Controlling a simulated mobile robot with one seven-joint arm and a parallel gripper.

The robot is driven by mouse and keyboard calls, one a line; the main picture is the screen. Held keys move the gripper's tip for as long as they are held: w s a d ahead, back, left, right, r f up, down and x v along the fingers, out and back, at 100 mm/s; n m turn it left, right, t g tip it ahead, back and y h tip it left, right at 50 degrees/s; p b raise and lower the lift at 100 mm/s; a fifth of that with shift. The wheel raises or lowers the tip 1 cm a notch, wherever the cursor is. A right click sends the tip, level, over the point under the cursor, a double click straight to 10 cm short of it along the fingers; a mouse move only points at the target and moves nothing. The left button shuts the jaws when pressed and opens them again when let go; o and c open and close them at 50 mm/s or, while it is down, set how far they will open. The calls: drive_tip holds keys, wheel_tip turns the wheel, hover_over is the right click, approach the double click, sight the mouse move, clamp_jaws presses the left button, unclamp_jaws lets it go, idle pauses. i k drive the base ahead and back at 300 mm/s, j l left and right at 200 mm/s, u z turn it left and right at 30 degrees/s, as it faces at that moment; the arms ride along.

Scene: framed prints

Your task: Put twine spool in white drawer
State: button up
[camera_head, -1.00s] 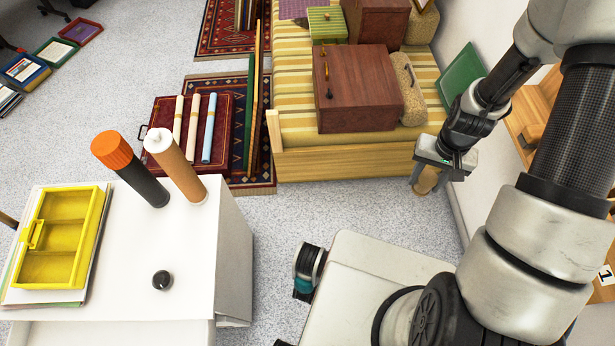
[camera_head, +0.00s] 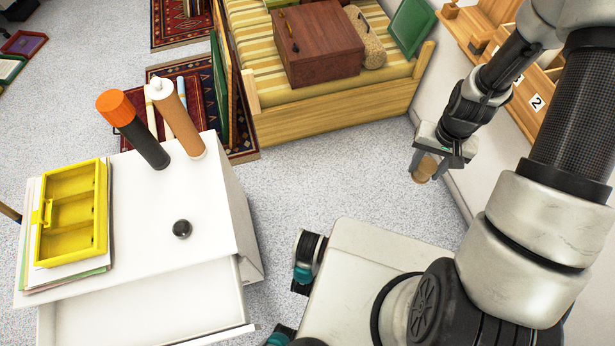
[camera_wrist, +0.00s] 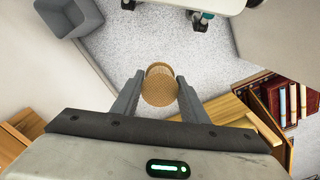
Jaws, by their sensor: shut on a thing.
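The twine spool (camera_wrist: 160,85) is a tan, woven-looking cylinder held between the two fingers of my gripper (camera_wrist: 157,92) in the wrist view. In the head view the spool (camera_head: 426,168) hangs below my gripper (camera_head: 428,165), over the floor at the right, well away from the white cabinet. The white drawer (camera_head: 150,312) at the lower left stands pulled out from the white cabinet (camera_head: 215,210). The visible part of its inside looks bare, and its near part is cut off by the frame.
On the cabinet top are a yellow tray (camera_head: 72,254) on papers, a dark knob (camera_head: 182,229), an orange-capped tube (camera_head: 135,130) and a brown tube (camera_head: 178,118). A striped daybed (camera_head: 330,118) carries a brown box (camera_head: 320,45).

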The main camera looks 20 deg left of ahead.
sight(161, 313)
drive_tip(key=k+l+z, duration=0.1)
drive_tip(key=k+z, duration=0.4)
drive_tip(key=k, duration=0.3)
drive_tip(key=k+z, duration=0.4)
drive_tip(key=k, duration=0.35)
drive_tip(key=u, duration=0.45)
drive_tip(key=j+u, duration=0.1)
drive_tip(key=u, duration=0.8)
drive_tip(key=j+u, duration=0.15)
drive_tip(key=u, duration=0.3)
drive_tip(key=j+u, duration=0.1)
drive_tip(key=u, duration=0.8)
drive_tip(key=k+j, duration=0.05)
